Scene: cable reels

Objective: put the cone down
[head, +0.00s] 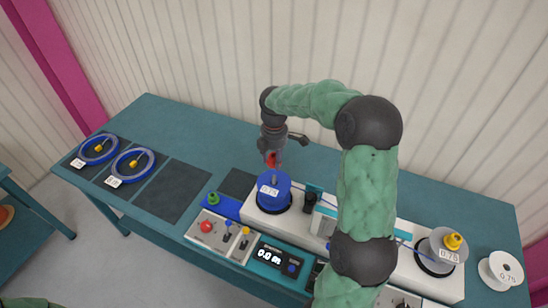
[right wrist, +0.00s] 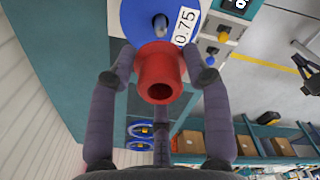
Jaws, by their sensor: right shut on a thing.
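My right gripper (head: 271,152) is shut on a red cone (head: 270,159). In the right wrist view the cone (right wrist: 160,78) is hollow, and the fingers of my right gripper (right wrist: 161,66) press on its sides. The cone is above the blue reel (head: 274,196), which carries a 0.75 label and sits on the white machine. A grey spindle (head: 274,180) stands up from the reel's middle, just below the cone. The spindle (right wrist: 160,22) also shows beyond the cone in the wrist view. My left gripper is out of view.
A green cone (head: 213,198) stands on a blue holder (head: 227,207) left of the blue reel. A grey reel with a yellow cone (head: 453,241) is at the right, beside a white spool (head: 505,268). Blue cable coils (head: 98,149) lie on dark mats at the left. My right arm hides part of the machine.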

